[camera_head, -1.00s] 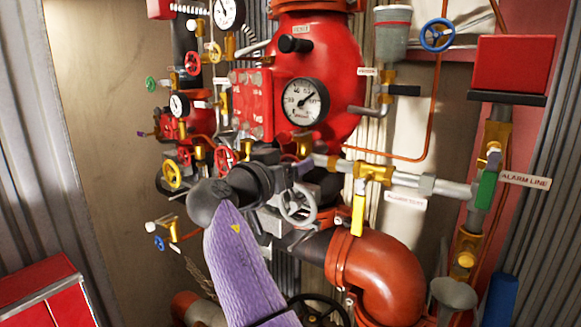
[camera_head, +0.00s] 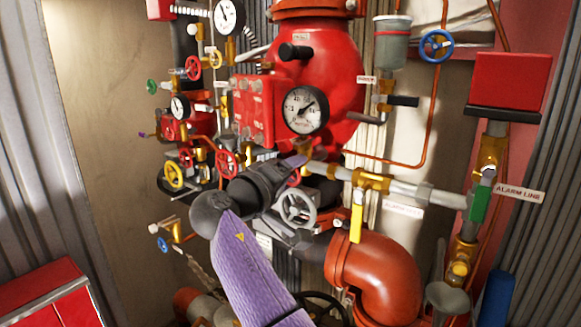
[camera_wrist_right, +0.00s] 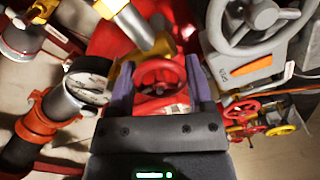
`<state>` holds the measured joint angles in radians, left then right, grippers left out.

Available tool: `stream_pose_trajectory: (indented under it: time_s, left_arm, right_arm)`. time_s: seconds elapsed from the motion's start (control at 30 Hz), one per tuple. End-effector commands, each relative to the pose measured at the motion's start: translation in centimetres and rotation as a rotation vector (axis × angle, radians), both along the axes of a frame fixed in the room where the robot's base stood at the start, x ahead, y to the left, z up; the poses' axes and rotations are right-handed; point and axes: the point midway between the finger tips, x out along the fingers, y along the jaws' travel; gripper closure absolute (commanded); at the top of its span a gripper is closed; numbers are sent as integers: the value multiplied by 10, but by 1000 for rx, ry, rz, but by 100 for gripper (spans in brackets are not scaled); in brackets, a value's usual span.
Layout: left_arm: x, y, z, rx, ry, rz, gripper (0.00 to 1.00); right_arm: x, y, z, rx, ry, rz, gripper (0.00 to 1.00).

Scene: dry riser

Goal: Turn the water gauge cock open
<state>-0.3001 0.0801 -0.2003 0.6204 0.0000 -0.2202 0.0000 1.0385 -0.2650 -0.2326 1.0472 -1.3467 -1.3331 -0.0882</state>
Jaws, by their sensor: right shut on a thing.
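A small red handwheel (camera_wrist_right: 158,76) sits between the purple fingers of my right gripper (camera_wrist_right: 160,82) in the right wrist view. The fingers are shut on its rim, one on each side. In the head view my right gripper (camera_head: 292,164) is just below the large white-faced gauge (camera_head: 305,110), by a brass fitting (camera_head: 306,152). A bit of the red handwheel (camera_head: 294,178) shows under it; the rest is hidden behind the gripper. I cannot read a label on this wheel. My left gripper is not in view.
A grey handwheel (camera_head: 296,209) is close below the gripper. To its right are a brass valve with a yellow lever (camera_head: 357,218) and the alarm line pipe (camera_head: 432,196). Other handwheels crowd the left, including a red one (camera_head: 227,163). An orange elbow pipe (camera_head: 378,275) is below.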

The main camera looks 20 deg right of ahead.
Motion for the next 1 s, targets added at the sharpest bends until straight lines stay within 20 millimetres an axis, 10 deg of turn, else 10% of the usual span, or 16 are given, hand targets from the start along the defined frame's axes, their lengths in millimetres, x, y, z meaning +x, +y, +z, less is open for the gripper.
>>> stream_pose_trajectory:
  time_s: [1.0]
  left_arm:
    - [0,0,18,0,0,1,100]
  right_arm:
    - [0,0,0,-175,221,1,93]
